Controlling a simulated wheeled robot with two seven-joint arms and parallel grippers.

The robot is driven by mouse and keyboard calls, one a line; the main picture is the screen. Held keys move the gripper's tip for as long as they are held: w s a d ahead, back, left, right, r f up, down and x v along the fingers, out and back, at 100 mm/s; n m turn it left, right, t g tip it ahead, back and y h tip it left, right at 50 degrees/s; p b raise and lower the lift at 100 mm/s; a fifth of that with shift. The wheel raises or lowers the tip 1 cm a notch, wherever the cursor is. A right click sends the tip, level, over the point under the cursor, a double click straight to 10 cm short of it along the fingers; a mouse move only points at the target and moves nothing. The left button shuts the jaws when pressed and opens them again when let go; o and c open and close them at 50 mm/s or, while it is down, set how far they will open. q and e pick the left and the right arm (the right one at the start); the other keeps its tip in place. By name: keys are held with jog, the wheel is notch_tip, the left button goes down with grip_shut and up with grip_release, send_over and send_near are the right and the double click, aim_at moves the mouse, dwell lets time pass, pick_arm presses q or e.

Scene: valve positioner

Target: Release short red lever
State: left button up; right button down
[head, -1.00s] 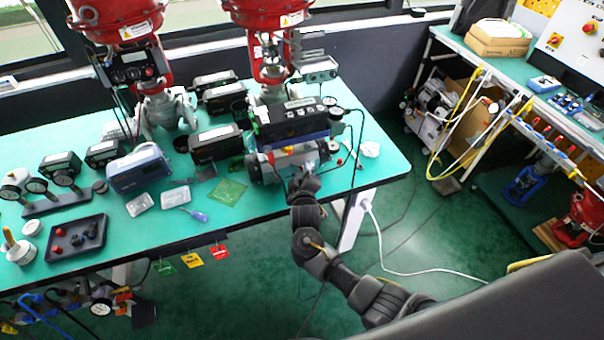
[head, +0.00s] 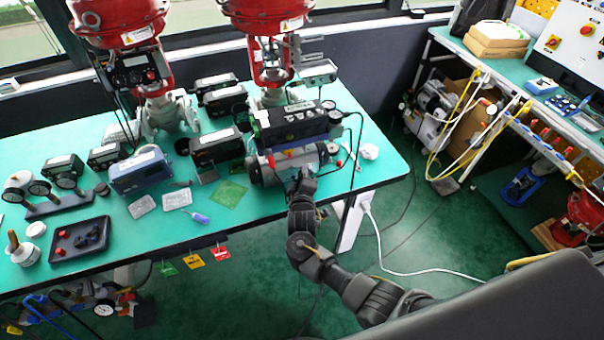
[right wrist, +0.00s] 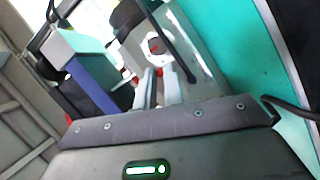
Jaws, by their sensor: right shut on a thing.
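The silver cylinder unit (head: 268,172) lies along the front right of the green table under a black box (head: 292,122). My right gripper (head: 305,174) is at its front side. In the right wrist view the fingers (right wrist: 160,85) are close together and reach to a white round fitting with a red spot (right wrist: 154,45). The gripper is shut on the short red lever, which is mostly hidden between the fingers; only small bits of red show around the fingertips. My left gripper is not in view.
A green board (head: 228,193) and a blue-handled tool (head: 200,217) lie to the left. Red valve actuators (head: 268,14) stand behind. The floor right of the table is mostly free.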

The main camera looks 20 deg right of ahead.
jog(key=n, duration=0.2)
jog(key=r+n+t+h, duration=0.1)
jog(key=shift+n+p, duration=0.4)
jog(key=shift+a+r+n+t, duration=0.15)
jog(key=shift+n+t, duration=0.35)
jog(key=shift+n, duration=0.6)
jog(key=shift+a+r+n+t, duration=0.15)
jog(key=shift+n+t, duration=0.35)
jog(key=shift+n, duration=0.6)
jog(key=shift+d+r, duration=0.1)
jog(key=c, duration=1.5)
grip_release()
jog(key=v, duration=1.1)
jog(key=shift+b, duration=0.3)
jog(key=shift+w, duration=0.15)
